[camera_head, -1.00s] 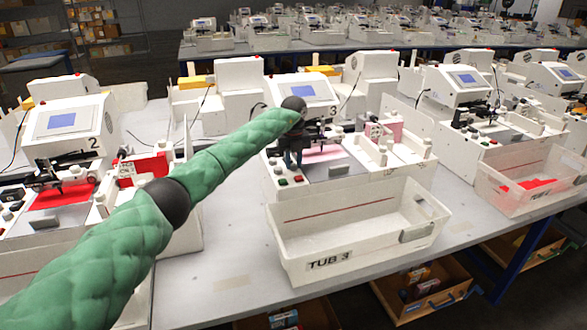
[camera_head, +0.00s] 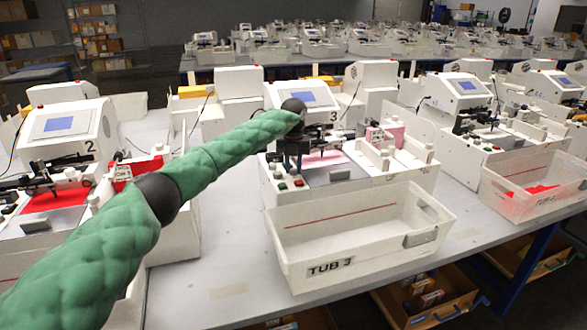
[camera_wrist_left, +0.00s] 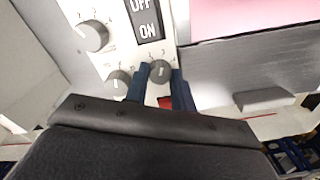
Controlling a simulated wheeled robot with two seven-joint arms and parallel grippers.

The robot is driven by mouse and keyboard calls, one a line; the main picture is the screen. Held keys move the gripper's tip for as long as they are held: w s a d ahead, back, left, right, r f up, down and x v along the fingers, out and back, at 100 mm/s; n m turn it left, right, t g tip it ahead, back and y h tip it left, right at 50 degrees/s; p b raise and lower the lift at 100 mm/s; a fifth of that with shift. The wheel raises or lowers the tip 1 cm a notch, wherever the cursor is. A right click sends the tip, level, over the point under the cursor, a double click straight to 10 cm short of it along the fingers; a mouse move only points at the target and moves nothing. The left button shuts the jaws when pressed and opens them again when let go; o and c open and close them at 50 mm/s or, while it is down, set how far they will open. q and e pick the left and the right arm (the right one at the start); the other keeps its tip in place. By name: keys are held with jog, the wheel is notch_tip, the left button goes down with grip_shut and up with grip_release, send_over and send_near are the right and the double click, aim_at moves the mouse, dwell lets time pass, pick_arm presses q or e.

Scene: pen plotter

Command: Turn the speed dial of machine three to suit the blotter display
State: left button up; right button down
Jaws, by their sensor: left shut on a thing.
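Machine three (camera_head: 350,118), marked 3, stands behind the tub labelled TUB 3. Its blue display (camera_head: 303,97) is lit, but too small to read. In the left wrist view, my left gripper (camera_wrist_left: 161,80) has its two blue fingers on either side of a grey dial (camera_wrist_left: 160,70), shut on it. The dial's numbers are partly visible above it. A second grey dial (camera_wrist_left: 118,82) is just left of the fingers, and a third dial (camera_wrist_left: 93,36) is further up left. In the head view, my left gripper (camera_head: 294,160) is at the machine's front left. My right gripper is out of view.
An OFF/ON switch (camera_wrist_left: 146,20) lies above the dials. The open white tub (camera_head: 345,262) stands in front of machine three. Machine two (camera_head: 62,130) is at left, another machine at right with its tub (camera_head: 535,180). Bare table (camera_head: 215,275) shows front left.

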aim_at(294, 169)
pick_arm(q)
jog(key=shift+r, duration=0.1)
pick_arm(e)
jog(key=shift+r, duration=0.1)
pick_arm(q)
jog(key=o, duration=1)
jog(key=shift+r, duration=0.5)
notch_tip(294, 169, up, 2)
jog(key=shift+w+r+b, duration=0.1)
jog(key=shift+r+b, duration=0.15)
jog(key=shift+b, duration=0.45)
notch_tip(294, 169, up, 3)
jog(key=shift+f+b, duration=0.2)
jog(key=shift+b, duration=0.1)
jog(key=shift+r, duration=0.8)
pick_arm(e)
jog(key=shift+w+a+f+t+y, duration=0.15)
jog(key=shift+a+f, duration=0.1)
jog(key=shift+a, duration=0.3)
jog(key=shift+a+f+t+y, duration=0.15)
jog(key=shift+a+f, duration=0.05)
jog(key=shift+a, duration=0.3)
